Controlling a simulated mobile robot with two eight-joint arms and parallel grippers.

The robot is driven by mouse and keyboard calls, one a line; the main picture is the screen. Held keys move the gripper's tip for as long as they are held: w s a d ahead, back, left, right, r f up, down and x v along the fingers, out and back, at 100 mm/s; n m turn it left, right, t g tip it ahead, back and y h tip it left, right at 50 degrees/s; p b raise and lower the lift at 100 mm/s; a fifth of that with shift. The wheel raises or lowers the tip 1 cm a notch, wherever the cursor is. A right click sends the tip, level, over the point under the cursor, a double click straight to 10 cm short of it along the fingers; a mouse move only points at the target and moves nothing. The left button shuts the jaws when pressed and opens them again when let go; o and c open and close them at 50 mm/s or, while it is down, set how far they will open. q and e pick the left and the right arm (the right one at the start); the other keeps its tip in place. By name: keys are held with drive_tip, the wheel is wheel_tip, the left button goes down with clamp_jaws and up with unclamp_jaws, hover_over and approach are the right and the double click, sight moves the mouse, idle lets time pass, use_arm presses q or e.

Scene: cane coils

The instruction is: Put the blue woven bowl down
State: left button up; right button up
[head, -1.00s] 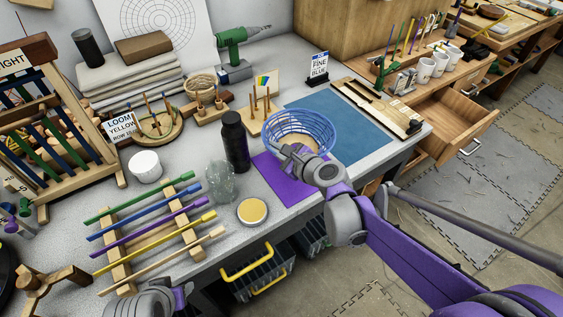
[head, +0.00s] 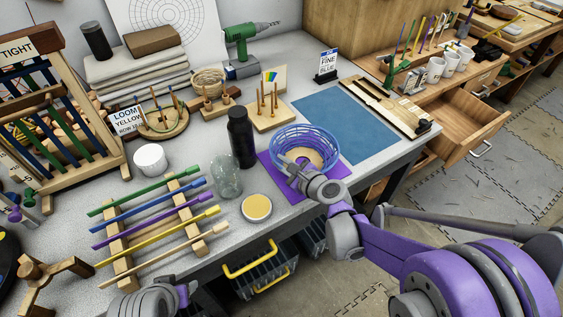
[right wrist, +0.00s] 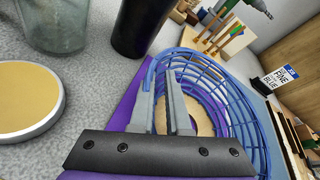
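The blue woven bowl (head: 331,141), an open blue lattice with a tan round base, is over the purple mat (head: 341,187) near the table's front edge. It looks roughly level; I cannot tell whether its base touches the mat. My right gripper (head: 290,166) is at the near left side of the bowl. In the right wrist view its two fingers (right wrist: 161,92) are close together at the wall of the bowl (right wrist: 246,106), with a narrow gap between them. A grey part of my left arm shows at the bottom edge; its fingers are hidden.
A black bottle (head: 241,138), a glass jar (head: 226,178) and a yellow-topped tin (head: 257,208) stand left of the bowl. A blue mat (head: 352,118) lies behind it, mostly bare. A wooden peg block (head: 268,116) stands behind the bowl.

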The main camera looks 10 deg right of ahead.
drive_tip(key=shift+o, duration=1.3)
drive_tip(key=shift+r, duration=0.1)
drive_tip(key=shift+s+d+r, duration=0.1)
drive_tip(key=shift+s+r, duration=0.05)
drive_tip(key=shift+s, duration=0.1)
drive_tip(key=p+v, duration=0.1)
drive_tip(key=v, duration=1)
drive_tip(key=s+a+f+n+g+h, duration=0.25)
drive_tip(key=s+f+n+g, duration=0.2)
drive_tip(key=s+n, duration=0.85)
drive_tip(key=s+d+f+n+g+h, duration=0.1)
drive_tip(key=s+d+n+g+h, duration=0.2)
drive_tip(key=n, duration=0.9)
drive_tip(key=s+d, duration=0.1)
drive_tip(key=s, duration=0.1)
drive_tip(key=shift+s+d+f+n, duration=0.25)
drive_tip(key=shift+s+d+n, duration=0.05)
drive_tip(key=shift+d+n, duration=0.1)
